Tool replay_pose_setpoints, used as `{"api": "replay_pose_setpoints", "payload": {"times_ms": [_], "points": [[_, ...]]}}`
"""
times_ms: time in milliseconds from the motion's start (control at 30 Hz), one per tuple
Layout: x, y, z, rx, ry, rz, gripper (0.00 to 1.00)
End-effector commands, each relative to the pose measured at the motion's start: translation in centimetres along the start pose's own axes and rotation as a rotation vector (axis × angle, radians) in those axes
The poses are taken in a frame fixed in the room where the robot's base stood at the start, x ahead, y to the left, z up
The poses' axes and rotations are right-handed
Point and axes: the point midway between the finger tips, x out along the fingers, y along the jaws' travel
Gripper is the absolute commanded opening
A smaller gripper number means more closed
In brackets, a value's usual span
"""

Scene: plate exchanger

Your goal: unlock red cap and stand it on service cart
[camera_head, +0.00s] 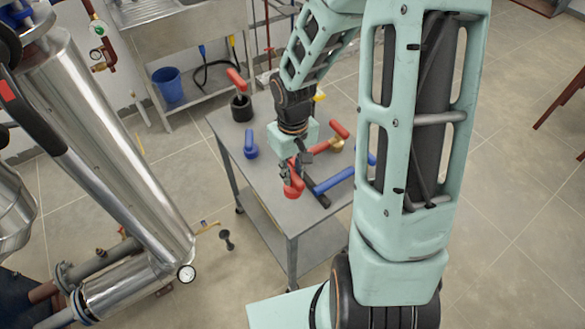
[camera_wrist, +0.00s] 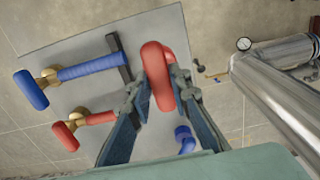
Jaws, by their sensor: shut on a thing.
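The red cap (camera_wrist: 155,62) is between the two fingertips of my gripper (camera_wrist: 160,95) in the wrist view, and the gripper is shut on it. In the head view my gripper (camera_head: 297,165) points down over the grey service cart (camera_head: 270,205), with the red cap (camera_head: 293,190) at its tips. The cap is above or on the cart top near its front left edge. I cannot tell whether it touches the surface. The fingers hide part of it.
A blue-handled brass valve (camera_wrist: 90,68) and a red-handled brass valve (camera_wrist: 85,125) lie on the cart. A blue part (camera_head: 250,145) and a red-handled black piece (camera_head: 241,103) stand at its left and back. Steel pipework (camera_head: 110,130) is at left.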

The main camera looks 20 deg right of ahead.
Motion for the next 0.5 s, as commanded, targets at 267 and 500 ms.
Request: {"api": "replay_pose_setpoints", "payload": {"times_ms": [267,500], "points": [[2.0,0.0,-0.1,-0.001,0.001,0.001,0.0],[4.9,0.0,-0.1,0.0,0.001,0.0,0.0]]}}
